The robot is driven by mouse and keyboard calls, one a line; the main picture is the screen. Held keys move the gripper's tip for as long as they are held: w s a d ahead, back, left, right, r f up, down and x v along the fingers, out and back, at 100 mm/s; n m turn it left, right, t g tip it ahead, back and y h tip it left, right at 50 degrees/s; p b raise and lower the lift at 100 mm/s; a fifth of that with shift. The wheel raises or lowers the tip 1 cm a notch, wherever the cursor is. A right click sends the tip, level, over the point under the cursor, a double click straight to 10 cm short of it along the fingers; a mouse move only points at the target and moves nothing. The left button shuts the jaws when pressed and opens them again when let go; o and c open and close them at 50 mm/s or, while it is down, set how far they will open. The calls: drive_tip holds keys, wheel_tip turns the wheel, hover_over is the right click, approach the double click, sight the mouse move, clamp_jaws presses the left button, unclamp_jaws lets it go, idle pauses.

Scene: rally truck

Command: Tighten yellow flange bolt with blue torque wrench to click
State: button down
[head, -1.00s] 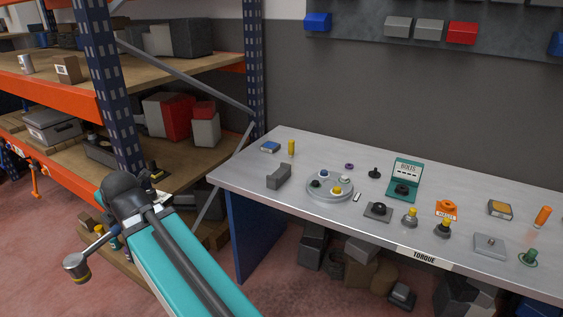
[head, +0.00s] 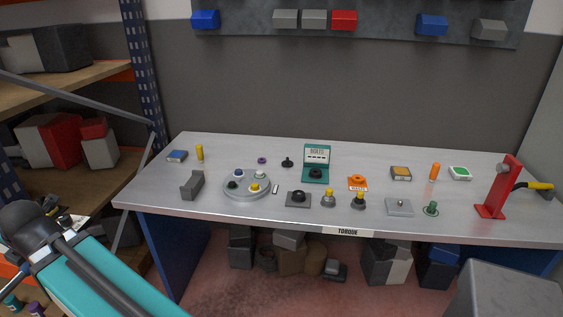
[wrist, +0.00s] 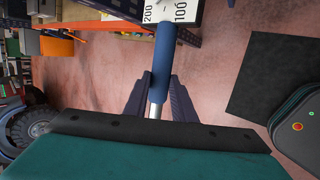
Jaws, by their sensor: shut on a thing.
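The grey round flange (head: 231,195) lies on the workbench, left of its middle. The yellow bolt (head: 255,187) is on its front right, beside a black, a white and a blue-white piece. In the wrist view my gripper (wrist: 160,97) is shut on the blue torque wrench (wrist: 163,58), around its handle near a silver part. The wrench runs up the picture, over the floor and away from the bench. A white scale reading 200 and 100 shows at its top. In the head view my arm is at the lower left; the gripper and wrench are outside that picture.
A shelf rack (head: 143,70) stands close at left. In the wrist view a tyre (wrist: 35,125) and a black mat (wrist: 272,72) are on the floor.

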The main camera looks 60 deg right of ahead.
drive_tip(key=s+d+m+g+h+p, duration=0.1)
drive_tip(key=s+d+m+h+p, duration=0.15)
drive_tip(key=d, duration=1.15)
drive_tip(key=s+d+m+g+h+p, duration=0.15)
drive_tip(key=d+m, duration=0.25)
drive_tip(key=d, duration=0.9)
drive_tip(key=s+d+m+h+p, duration=0.1)
drive_tip(key=s+d+m, duration=0.15)
drive_tip(key=d, duration=1.15)
drive_tip(key=s+d+f+m+g+h+p, duration=0.1)
drive_tip(key=s+d+m+g, duration=0.4)
drive_tip(key=s+d, duration=2.3)
drive_tip(key=d+m+h+p, duration=0.1)
drive_tip(key=d+m+p, duration=0.1)
drive_tip(key=d+m, duration=0.1)
drive_tip(key=shift+s+f+m+g, duration=0.35)
drive_tip(key=shift+s+m, duration=0.05)
drive_tip(key=shift+m, duration=0.4)
drive_tip(key=shift+p, duration=0.35)
